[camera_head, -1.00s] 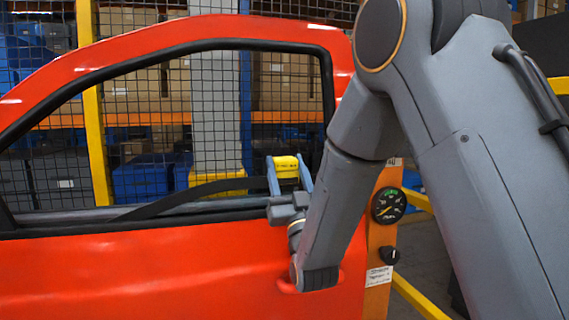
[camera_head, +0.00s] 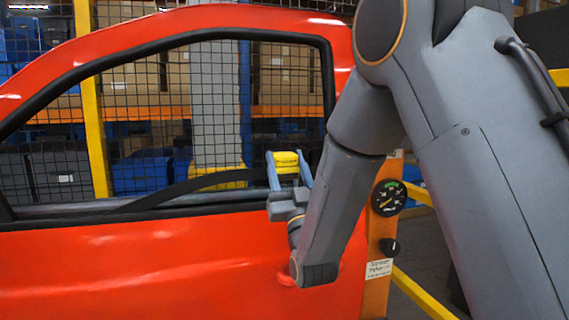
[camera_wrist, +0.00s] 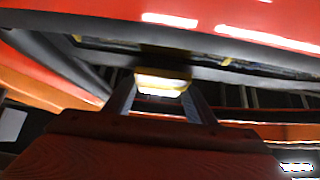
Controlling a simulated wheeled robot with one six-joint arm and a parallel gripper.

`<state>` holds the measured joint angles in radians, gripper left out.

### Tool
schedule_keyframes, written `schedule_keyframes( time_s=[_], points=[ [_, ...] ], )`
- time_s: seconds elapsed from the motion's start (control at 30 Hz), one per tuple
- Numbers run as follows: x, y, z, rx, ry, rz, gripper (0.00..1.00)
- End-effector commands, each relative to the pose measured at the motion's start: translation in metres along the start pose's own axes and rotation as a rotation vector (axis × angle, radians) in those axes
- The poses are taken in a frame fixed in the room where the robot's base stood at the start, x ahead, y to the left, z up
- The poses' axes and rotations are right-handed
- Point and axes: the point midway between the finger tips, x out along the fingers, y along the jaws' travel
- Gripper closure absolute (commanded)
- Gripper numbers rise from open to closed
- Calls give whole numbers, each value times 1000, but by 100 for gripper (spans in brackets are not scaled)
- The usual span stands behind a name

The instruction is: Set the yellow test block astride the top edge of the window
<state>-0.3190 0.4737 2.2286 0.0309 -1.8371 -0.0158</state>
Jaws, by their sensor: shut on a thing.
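My gripper (camera_head: 289,170) is shut on the yellow test block (camera_head: 287,160), with one blue-grey finger at each side of it. It holds the block up in front of the window opening of the red door (camera_head: 180,265), near the opening's lower right corner. A dark sloping band (camera_head: 205,182) crosses the lower opening and ends close to the left finger. I cannot tell whether it is the window's top edge, or whether the block touches it. In the wrist view the block (camera_wrist: 162,83) sits between the fingertips, below a dark strip and the red door.
The red and black window frame (camera_head: 325,85) arches over and right of the block. An orange post with a gauge (camera_head: 388,197) and knob stands right of the door. Behind are a mesh fence (camera_head: 140,90), a yellow post (camera_head: 90,120) and blue bins (camera_head: 142,175).

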Motion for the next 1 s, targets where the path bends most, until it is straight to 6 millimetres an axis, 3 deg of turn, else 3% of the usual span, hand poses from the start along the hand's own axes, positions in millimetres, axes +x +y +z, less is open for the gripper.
schedule_keyframes(
  time_s=[0.23,0.27,0.4,0.73,1.0],
  points=[
    [-3,0,3,0,2,0,85],
    [-3,0,3,0,2,0,48],
    [-3,0,3,0,1,0,28],
    [-7,0,4,0,-2,0,28],
    [-47,0,5,0,-2,0,28]
  ],
)
